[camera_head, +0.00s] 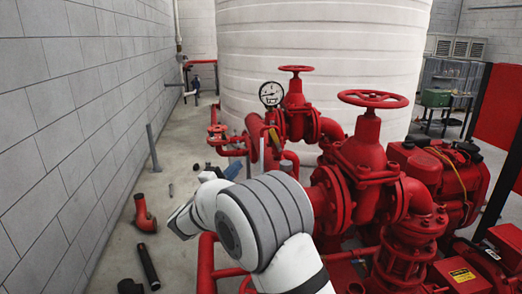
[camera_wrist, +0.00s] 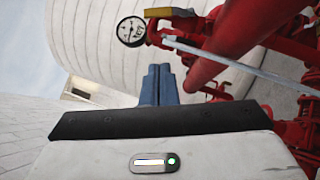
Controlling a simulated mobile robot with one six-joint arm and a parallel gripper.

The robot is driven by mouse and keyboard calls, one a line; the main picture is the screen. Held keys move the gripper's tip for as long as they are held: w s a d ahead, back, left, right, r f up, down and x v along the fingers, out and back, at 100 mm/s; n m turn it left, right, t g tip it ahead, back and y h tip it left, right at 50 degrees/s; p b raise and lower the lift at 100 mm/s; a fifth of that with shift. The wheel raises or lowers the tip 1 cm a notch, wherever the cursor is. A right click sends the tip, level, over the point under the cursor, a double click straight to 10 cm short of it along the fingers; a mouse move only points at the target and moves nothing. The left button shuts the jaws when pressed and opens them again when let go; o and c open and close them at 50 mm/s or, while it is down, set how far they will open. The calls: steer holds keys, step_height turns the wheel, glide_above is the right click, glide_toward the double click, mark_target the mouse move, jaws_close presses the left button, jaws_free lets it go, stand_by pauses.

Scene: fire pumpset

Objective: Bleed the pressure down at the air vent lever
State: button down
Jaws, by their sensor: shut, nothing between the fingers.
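A yellow lever (camera_head: 274,139) sits on the red pipework just below the pressure gauge (camera_head: 271,94). In the wrist view, a yellow handle (camera_wrist: 171,13) shows at the top, to the right of the gauge (camera_wrist: 131,31). I take it to be the air vent lever, but no label can be read. My gripper (camera_head: 236,166) is left of and below the lever in the head view, apart from it. In the wrist view, its blue fingers (camera_wrist: 158,78) are together and empty, pointing toward the gauge and handle. Part of my gripper is hidden behind my arm.
Red valves with handwheels (camera_head: 373,99) and a red engine (camera_head: 440,170) crowd the right. A white tank (camera_head: 320,45) stands behind. A red pipe (camera_wrist: 235,40) and a pale rod (camera_wrist: 235,62) cross close by.

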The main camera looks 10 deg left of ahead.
steer(key=p, duration=0.3)
glide_toward(276, 141)
steer(key=w+a+r, duration=0.2)
steer(key=w+a, duration=0.1)
steer(key=w, duration=0.1)
steer(key=d, duration=0.1)
steer(key=w+d, duration=0.1)
steer(key=d+r+p, duration=0.1)
steer(key=d, duration=0.1)
steer(key=shift+w, duration=0.4)
